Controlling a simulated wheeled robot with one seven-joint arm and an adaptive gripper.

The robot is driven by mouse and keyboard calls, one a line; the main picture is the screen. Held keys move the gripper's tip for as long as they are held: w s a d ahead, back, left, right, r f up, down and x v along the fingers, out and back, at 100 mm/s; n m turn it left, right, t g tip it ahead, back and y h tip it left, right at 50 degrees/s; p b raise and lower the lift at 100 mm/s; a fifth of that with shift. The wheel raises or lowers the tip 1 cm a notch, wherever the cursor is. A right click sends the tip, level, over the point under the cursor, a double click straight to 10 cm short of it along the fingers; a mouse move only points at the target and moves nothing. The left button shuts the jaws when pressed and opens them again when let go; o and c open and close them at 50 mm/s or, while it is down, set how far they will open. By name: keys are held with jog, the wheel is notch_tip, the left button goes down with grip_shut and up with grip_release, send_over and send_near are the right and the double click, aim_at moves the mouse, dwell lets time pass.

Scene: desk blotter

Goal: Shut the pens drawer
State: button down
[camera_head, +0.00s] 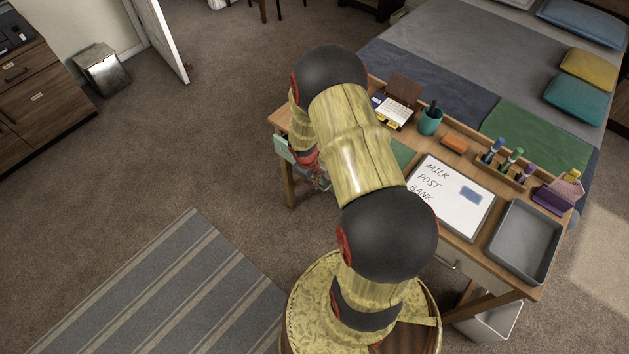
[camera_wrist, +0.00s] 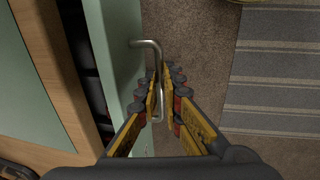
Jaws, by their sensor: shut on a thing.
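The drawer, with a mint-green front (camera_wrist: 113,45), is pulled partly out from under the desk's wooden edge (camera_wrist: 45,55). Its dark inside shows as a narrow gap between front and desk edge. The bent metal handle (camera_wrist: 145,43) sticks out from the front. My gripper (camera_wrist: 161,78) is shut on this handle, with one finger on each side. In the head view, the mint drawer (camera_head: 282,149) shows at the desk's left end, and my arm hides much of it. I cannot read any label on it.
The desktop holds a whiteboard (camera_head: 455,199), a grey tray (camera_head: 526,243), a teal cup (camera_head: 430,121) and several markers. A bed stands behind the desk. Carpet and a striped rug (camera_head: 165,295) lie left of my arm, with open floor there.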

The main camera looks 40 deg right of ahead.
aim_at(322, 184)
jog(key=shift+w+d+p, duration=0.15)
jog(key=shift+d+p, duration=0.1)
jog(key=shift+d, duration=0.85)
jog(key=shift+w+d+p, duration=0.1)
jog(key=shift+d+p, duration=0.1)
jog(key=shift+d, duration=0.9)
jog(key=shift+r, duration=0.1)
jog(key=c, duration=2)
grip_release()
jog(key=shift+d, duration=0.2)
jog(key=shift+o, duration=0.4)
jog(key=shift+a, duration=0.1)
notch_tip(322, 184, up, 12)
jog(key=a, duration=0.2)
jog(key=shift+s+a+f, duration=0.15)
jog(key=shift+f, duration=0.05)
